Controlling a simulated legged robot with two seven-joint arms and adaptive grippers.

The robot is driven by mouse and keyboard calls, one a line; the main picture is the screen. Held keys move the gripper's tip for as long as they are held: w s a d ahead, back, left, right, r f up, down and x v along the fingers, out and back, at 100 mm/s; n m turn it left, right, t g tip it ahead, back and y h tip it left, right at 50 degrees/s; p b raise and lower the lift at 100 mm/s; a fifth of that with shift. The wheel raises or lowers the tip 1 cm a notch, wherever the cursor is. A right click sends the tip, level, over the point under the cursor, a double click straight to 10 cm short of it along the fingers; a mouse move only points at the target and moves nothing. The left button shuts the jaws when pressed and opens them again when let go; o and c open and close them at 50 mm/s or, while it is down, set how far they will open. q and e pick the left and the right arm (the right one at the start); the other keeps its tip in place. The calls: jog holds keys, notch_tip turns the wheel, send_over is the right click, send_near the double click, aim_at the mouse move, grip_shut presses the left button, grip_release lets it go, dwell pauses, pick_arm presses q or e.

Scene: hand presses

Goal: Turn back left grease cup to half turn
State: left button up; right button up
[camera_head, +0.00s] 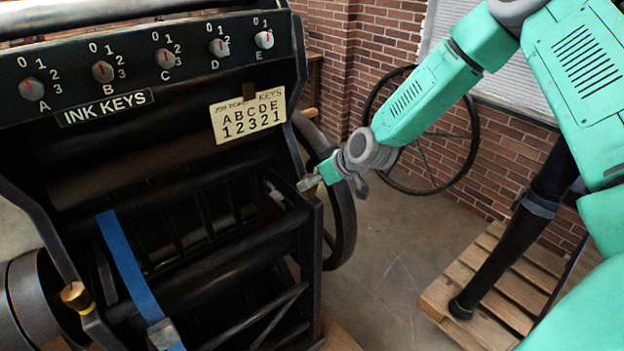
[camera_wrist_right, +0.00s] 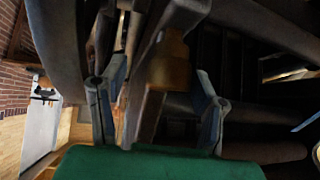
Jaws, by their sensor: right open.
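A brass grease cup (camera_wrist_right: 170,62) shows in the right wrist view, on a dark part of the press. My right gripper (camera_wrist_right: 155,88) is open around the line to this cup, with one finger on each side in the picture; no finger is clearly touching it. In the head view my right gripper (camera_head: 313,182) is at the right side of the press frame, and the cup near it is hidden or too small to tell. Another brass cup (camera_head: 76,295) stands at the press's front left corner. I cannot tell which cup is the back left one. My left gripper is not in view.
The black press (camera_head: 180,210) fills the left, with an ink key panel (camera_head: 140,62), a card (camera_head: 247,114) and a blue strap (camera_head: 128,265). A large spoked wheel (camera_head: 471,150) stands by the brick wall. The floor between is clear.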

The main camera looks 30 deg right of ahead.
jog(key=shift+w+d+f, duration=0.15)
jog(key=shift+a, duration=0.45)
jog(key=shift+c, duration=0.4)
jog(key=shift+a+r, duration=0.25)
jog(key=shift+a, duration=0.15)
jog(key=c, duration=1.1)
jog(key=shift+o, duration=0.2)
jog(key=shift+d+f, duration=0.1)
jog(key=shift+d, duration=0.2)
jog(key=shift+m+h+p, duration=0.45)
jog(key=shift+m+h, duration=0.15)
jog(key=shift+m, duration=0.1)
jog(key=shift+a, duration=0.1)
jog(key=o, duration=1.1)
jog(key=shift+o, duration=0.2)
jog(key=shift+d, duration=0.25)
